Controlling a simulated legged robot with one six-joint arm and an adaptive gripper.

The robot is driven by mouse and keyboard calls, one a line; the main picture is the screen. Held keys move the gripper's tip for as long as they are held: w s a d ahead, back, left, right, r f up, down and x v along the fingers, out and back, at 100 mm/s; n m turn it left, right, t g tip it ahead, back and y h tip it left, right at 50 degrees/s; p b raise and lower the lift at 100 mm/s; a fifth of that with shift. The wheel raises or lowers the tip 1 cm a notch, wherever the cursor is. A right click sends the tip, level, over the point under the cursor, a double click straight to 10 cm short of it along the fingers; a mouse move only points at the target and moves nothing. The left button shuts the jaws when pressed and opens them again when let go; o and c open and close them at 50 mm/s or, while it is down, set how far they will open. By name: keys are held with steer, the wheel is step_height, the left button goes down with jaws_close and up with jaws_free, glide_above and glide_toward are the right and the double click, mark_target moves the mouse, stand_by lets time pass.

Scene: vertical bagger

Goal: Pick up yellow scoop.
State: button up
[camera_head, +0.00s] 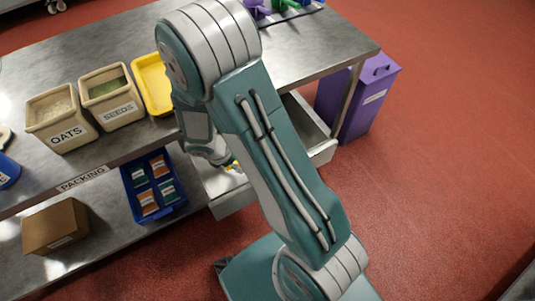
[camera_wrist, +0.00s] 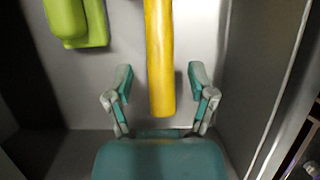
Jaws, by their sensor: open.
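The yellow scoop (camera_wrist: 158,40) shows in the wrist view as a long yellow handle running up out of the top edge; its bowl is out of view. It lies in an open metal drawer (camera_head: 322,154) under the table. My gripper (camera_wrist: 162,80) is open, with one finger on each side of the handle's lower end and gaps showing on both sides. In the head view my arm hides most of the drawer and the gripper; only a small yellow bit (camera_head: 233,166) shows beside my wrist.
A green object (camera_wrist: 75,22) lies left of the yellow handle in the drawer. The drawer's side wall (camera_wrist: 262,90) rises close on the right. On the table (camera_head: 330,50) stand an oats bin (camera_head: 63,134), a seeds bin (camera_head: 117,113) and a yellow tray (camera_head: 152,82). A purple bin (camera_head: 372,100) stands right.

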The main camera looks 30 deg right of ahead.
steer(key=shift+a+f, duration=0.25)
steer(key=shift+a, duration=0.05)
steer(key=shift+d, duration=0.1)
steer(key=c, duration=0.8)
steer(key=shift+d, duration=0.15)
jaws_close()
